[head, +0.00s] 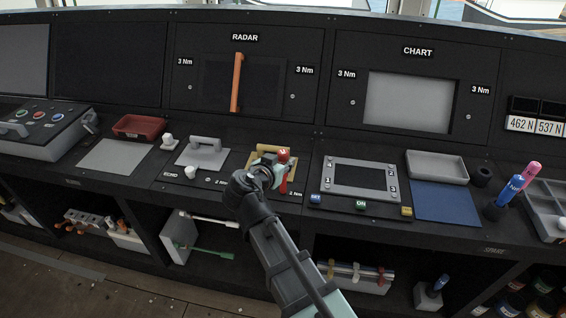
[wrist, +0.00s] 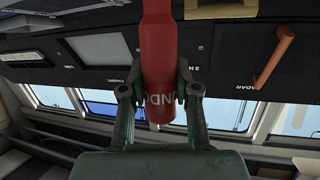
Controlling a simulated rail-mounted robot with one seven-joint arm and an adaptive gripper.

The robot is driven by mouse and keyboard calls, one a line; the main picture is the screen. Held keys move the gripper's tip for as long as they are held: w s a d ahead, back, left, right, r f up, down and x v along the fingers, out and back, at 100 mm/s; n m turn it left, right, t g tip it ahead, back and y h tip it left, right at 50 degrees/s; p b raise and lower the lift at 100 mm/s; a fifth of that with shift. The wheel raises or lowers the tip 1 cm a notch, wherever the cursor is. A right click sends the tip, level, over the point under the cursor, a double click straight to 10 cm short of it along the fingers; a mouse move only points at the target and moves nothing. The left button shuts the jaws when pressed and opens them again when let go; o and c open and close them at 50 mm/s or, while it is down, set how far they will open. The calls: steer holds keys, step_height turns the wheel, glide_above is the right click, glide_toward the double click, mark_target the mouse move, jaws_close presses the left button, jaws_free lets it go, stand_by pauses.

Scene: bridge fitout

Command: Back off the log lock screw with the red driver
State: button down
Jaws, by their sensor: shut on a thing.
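The red driver (head: 284,157) stands roughly upright in my gripper (head: 271,167), over the brass-coloured plate (head: 291,166) in the middle of the console. In the wrist view the driver's red handle (wrist: 158,45) with white lettering is between the two fingers of my gripper (wrist: 159,92), which is shut on it. The driver's tip is hidden in both views. I cannot make out the log lock screw; the gripper and arm cover part of that panel. Whether the driver touches a screw cannot be told.
Left of the gripper is the ECHO plate with a grey handle (head: 203,150). An orange bar (head: 237,82) stands on the RADAR panel behind. To the right are a framed screen (head: 360,177) and a blue mat (head: 445,201). Open shelves lie below.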

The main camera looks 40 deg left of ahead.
mark_target(282, 151)
steer(key=shift+f, duration=0.1)
steer(key=shift+r+p, duration=0.6)
steer(key=shift+r, duration=2.45)
steer(key=shift+a, duration=0.15)
